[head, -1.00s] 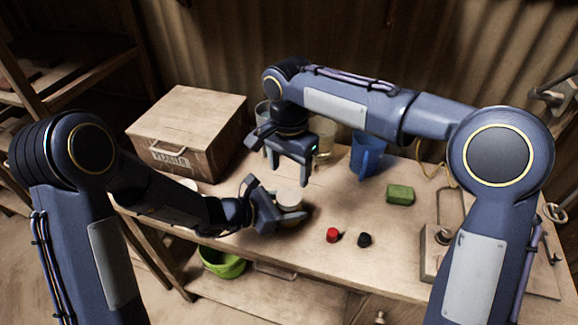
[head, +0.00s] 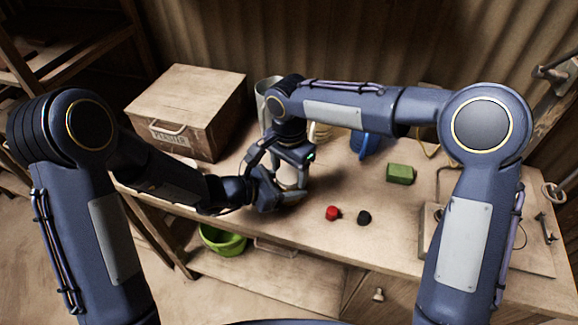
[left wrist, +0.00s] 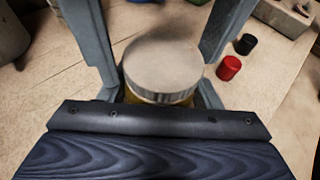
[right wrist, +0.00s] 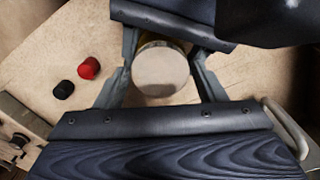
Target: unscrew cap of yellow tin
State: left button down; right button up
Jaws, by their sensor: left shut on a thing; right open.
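The yellow tin stands on the workbench, mostly hidden by my grippers; a strip of its yellow body (left wrist: 160,99) shows in the left wrist view. Its round pale metal cap (left wrist: 163,68) is on top, and it fills the middle of the right wrist view (right wrist: 161,68). My left gripper (head: 287,192) is shut on the tin's body from the side, below the cap. My right gripper (head: 291,178) reaches down from above with its open fingers on either side of the cap. Whether the fingers touch the cap I cannot tell.
A red knob-like piece (head: 333,213) and a black one (head: 364,218) lie right of the tin. A green block (head: 400,174), a blue jug (head: 362,147) and a wooden box (head: 190,105) stand farther out on the bench (head: 300,232). A green bucket (head: 222,241) is below.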

jog(key=c, duration=0.8)
jog(key=n, duration=0.7)
jog(key=o, duration=1)
jog(key=shift+o, duration=0.4)
jog(key=shift+a, duration=0.1)
jog(key=shift+r, duration=0.15)
